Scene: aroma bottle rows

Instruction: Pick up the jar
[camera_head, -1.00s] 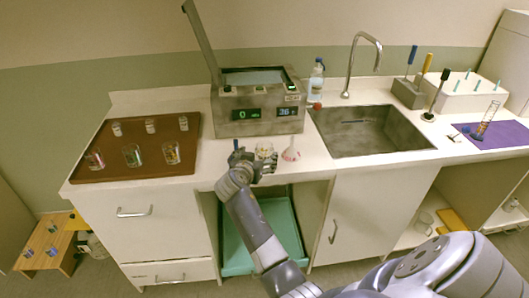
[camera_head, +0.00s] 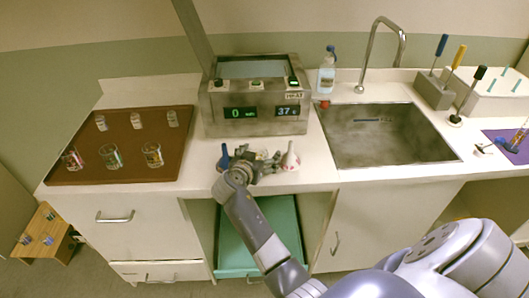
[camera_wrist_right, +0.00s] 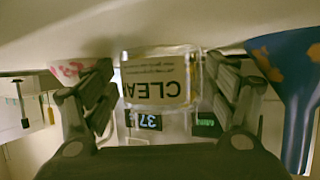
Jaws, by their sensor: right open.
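A clear glass jar with a white "CLEAN" label (camera_wrist_right: 158,80) stands at the counter's front edge. In the wrist view it appears upside down between the spread fingers of my right gripper (camera_wrist_right: 160,105). No firm grip on it shows. In the head view my right gripper (camera_head: 262,166) is low over the front edge, in front of the scale-like device, and hides most of the jar. My left gripper is not in view.
A blue funnel-shaped vessel (camera_head: 224,158) and a white-and-red flask (camera_head: 291,158) stand close on either side. Behind is a metal device with green digits (camera_head: 255,100). A brown tray (camera_head: 120,140) with several small jars lies left; a sink (camera_head: 385,135) lies right.

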